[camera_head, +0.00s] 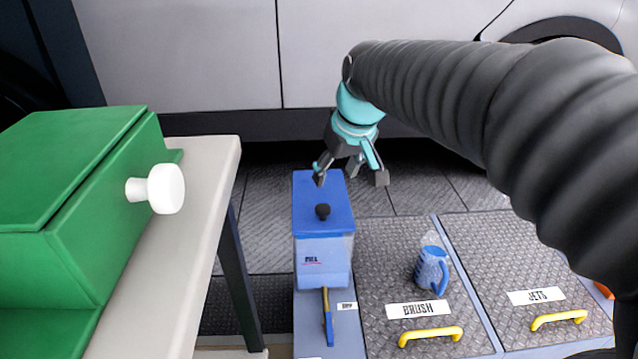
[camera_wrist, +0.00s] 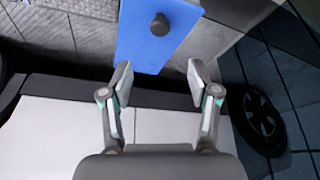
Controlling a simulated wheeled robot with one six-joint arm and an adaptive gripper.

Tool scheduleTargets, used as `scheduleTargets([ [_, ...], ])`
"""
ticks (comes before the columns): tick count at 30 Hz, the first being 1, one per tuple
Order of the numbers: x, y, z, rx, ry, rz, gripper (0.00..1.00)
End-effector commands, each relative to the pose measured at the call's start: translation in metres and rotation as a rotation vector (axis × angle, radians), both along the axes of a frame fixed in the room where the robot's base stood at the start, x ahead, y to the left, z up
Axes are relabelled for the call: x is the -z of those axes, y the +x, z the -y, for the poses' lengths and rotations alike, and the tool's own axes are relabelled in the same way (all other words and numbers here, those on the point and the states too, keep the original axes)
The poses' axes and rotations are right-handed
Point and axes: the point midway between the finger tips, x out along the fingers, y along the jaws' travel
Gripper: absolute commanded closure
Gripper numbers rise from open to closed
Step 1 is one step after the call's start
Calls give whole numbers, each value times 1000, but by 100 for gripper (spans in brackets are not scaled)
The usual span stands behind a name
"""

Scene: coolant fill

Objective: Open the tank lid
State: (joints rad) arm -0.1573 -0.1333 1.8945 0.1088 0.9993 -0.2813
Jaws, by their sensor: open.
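The tank (camera_head: 323,262) is a box with a flat blue lid (camera_head: 335,212) and a label on its front. A dark round knob (camera_head: 322,211) stands on the lid, which lies flat on the tank. My gripper (camera_head: 350,180) is open and empty, above the back part of the lid and apart from the knob. In the wrist view the blue lid (camera_wrist: 140,45) and its knob (camera_wrist: 160,24) show at the top, beyond the open fingertips of my gripper (camera_wrist: 158,76).
A green box (camera_head: 70,190) with a white knob (camera_head: 160,188) stands on a pale table (camera_head: 195,215) at left. A blue jug (camera_head: 431,270) stands on the BRUSH hatch (camera_head: 385,245), right of the tank. Yellow handles (camera_head: 430,335) lie in front. A vehicle's side (camera_head: 200,60) is behind.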

Motion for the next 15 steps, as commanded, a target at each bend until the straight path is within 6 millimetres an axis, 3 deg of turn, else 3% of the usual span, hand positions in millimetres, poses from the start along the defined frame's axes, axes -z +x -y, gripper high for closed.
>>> scheduleTargets([
  [15, 88, 31, -13, 1, -2, -5, 39],
])
